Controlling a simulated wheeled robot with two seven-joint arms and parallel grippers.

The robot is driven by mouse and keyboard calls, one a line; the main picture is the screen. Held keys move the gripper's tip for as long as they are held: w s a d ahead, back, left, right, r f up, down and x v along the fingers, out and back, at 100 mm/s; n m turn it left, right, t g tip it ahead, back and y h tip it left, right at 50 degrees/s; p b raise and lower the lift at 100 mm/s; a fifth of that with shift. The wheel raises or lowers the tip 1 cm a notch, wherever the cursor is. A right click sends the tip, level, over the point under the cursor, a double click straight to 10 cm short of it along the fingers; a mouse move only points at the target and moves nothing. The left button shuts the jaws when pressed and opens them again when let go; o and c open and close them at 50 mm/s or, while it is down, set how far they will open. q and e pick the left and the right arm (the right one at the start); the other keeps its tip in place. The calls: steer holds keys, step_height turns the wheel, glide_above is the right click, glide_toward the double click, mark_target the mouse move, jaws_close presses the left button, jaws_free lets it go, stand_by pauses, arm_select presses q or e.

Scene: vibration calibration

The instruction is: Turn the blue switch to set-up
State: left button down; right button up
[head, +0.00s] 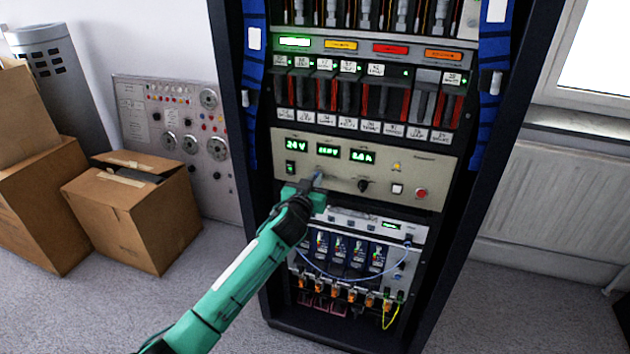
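A small bluish switch (318,175) shows on the beige panel (425,175) in the middle of the black rack, below the green number displays. My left gripper (314,188), at the end of the green arm from the lower left, is right at this switch and partly covers it. Its fingers are too small and hidden to tell whether they are open or shut, or whether they touch the switch. The switch's setting and its labels cannot be read. My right gripper is out of view.
On the same panel are a black knob (363,186), a white button (397,189) and a red button (421,194). Modules with a looped blue cable (345,278) sit below. Cardboard boxes (135,215) stand left; the floor at right is clear.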

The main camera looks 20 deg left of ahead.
arm_select(q)
steer(key=shift+m, duration=0.3)
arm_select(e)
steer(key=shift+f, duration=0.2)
arm_select(q)
steer(key=shift+d+f+m+p, duration=0.1)
steer(key=shift+m+p, duration=1.65)
steer(key=shift+m, duration=2.65)
steer(key=shift+d+m+p, duration=0.1)
steer(key=shift+m+p, duration=1.6)
steer(key=shift+m, duration=2.7)
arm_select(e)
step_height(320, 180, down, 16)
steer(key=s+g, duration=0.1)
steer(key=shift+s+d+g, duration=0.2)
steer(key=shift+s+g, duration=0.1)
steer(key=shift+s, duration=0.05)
arm_select(q)
steer(key=c, duration=1.5)
jaws_free()
steer(key=shift+c, duration=0.2)
